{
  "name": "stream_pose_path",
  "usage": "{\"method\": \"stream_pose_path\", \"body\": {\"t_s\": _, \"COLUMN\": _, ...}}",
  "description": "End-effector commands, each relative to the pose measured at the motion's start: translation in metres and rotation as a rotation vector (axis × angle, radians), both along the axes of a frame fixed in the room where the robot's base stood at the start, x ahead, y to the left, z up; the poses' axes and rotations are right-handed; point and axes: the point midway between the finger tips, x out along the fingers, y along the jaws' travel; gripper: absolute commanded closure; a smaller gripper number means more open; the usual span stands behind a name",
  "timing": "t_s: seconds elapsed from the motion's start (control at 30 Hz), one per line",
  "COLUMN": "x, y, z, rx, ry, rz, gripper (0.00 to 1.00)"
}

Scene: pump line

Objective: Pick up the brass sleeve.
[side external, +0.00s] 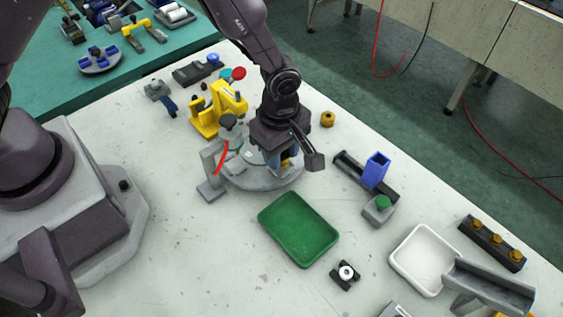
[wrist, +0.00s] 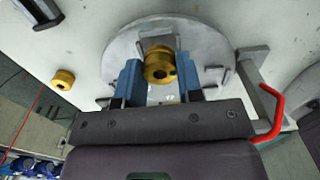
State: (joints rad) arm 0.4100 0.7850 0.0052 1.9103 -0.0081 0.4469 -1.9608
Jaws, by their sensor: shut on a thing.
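My gripper (side external: 283,160) is over the round grey plate (side external: 236,176) in the side external view, pointing down. In the wrist view its two blue fingers (wrist: 159,72) are shut on the brass sleeve (wrist: 158,64), one on each side. The sleeve is a short gold ring, its face partly in shadow. In the side external view only a bit of the sleeve (side external: 286,162) shows between the fingers. I cannot tell whether it touches the plate.
Another brass piece (side external: 327,118) stands on the table behind the gripper. A grey post with a red lever (side external: 221,158) and a yellow fixture (side external: 217,112) stand close by on the left. A green tray (side external: 299,229) and a white tray (side external: 422,262) lie in front.

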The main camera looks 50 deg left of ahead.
Motion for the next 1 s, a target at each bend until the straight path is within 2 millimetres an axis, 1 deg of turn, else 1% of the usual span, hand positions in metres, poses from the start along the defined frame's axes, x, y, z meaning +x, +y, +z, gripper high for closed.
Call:
{"method": "stream_pose_path", "body": {"t_s": 0.1, "x": 0.001, "y": 0.0, "z": 0.008, "rx": -0.001, "ry": -0.003, "rz": -0.001, "gripper": 0.83}}
{"method": "stream_pose_path", "body": {"t_s": 0.6, "x": 0.0, "y": 0.0, "z": 0.037, "rx": -0.001, "ry": -0.002, "rz": 0.0, "gripper": 0.83}}
{"method": "stream_pose_path", "body": {"t_s": 0.73, "x": 0.0, "y": 0.0, "z": 0.04, "rx": 0.0, "ry": -0.001, "rz": 0.0, "gripper": 0.83}}
{"method": "stream_pose_path", "body": {"t_s": 1.0, "x": 0.0, "y": 0.0, "z": 0.04, "rx": 0.0, "ry": 0.0, "rz": -0.001, "gripper": 0.83}}
